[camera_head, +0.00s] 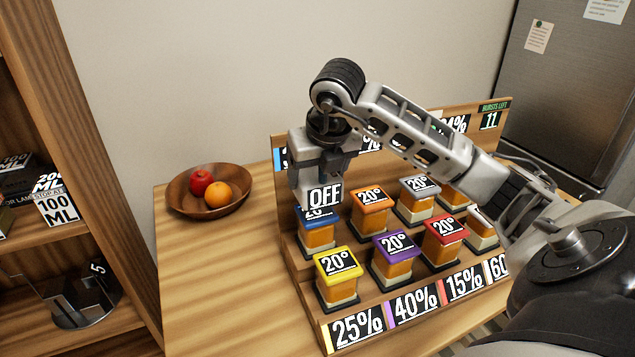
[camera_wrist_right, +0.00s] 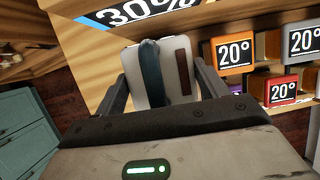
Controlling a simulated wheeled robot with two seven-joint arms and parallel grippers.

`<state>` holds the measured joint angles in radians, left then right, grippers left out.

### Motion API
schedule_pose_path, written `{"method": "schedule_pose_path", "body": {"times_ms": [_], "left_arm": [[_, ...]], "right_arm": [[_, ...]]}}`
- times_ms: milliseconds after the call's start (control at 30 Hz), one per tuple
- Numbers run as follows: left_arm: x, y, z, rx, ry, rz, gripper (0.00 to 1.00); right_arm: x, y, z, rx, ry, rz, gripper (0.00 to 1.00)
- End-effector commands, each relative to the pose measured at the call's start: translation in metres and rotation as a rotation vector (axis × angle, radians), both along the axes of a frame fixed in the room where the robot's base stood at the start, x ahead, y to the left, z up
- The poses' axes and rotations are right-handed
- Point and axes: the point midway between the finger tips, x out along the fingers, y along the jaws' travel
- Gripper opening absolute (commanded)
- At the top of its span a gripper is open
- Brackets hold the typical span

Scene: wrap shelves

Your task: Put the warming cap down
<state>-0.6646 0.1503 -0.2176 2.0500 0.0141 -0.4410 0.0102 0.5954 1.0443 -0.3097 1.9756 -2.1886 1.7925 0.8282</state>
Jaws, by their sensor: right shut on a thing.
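My right gripper (camera_head: 318,172) is shut on the warming cap (camera_head: 325,197), a pale block with a black and white OFF label. In the right wrist view the cap (camera_wrist_right: 185,75) sits between both fingers and shows a white body with a teal band and a brown strip. In the head view it overlaps the blue-topped jar (camera_head: 320,238) at the rack's back left, partly hiding its 20° label; I cannot tell whether they touch. My left gripper is not in view.
A stepped wooden rack (camera_head: 300,278) holds several amber jars with coloured 20° caps, including yellow (camera_head: 338,262), orange (camera_head: 371,200) and purple (camera_head: 396,247). A fruit bowl (camera_head: 238,207) stands at left on the table. The table's front left (camera_head: 220,300) is clear.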

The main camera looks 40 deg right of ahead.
Motion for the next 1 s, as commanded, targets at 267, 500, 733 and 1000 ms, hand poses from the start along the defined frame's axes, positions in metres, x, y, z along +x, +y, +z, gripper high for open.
{"method": "schedule_pose_path", "body": {"times_ms": [267,500,733,1000], "left_arm": [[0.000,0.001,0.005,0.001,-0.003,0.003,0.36],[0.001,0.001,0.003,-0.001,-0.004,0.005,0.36],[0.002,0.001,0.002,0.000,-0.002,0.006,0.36],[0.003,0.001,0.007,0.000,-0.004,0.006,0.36]], "right_arm": [[0.000,0.000,-0.029,0.001,-0.003,0.001,0.38],[0.000,0.000,-0.030,0.001,-0.004,0.000,0.38],[0.000,0.000,-0.032,0.001,0.000,0.000,0.94],[0.000,0.000,-0.028,0.001,0.000,0.000,0.94]]}}
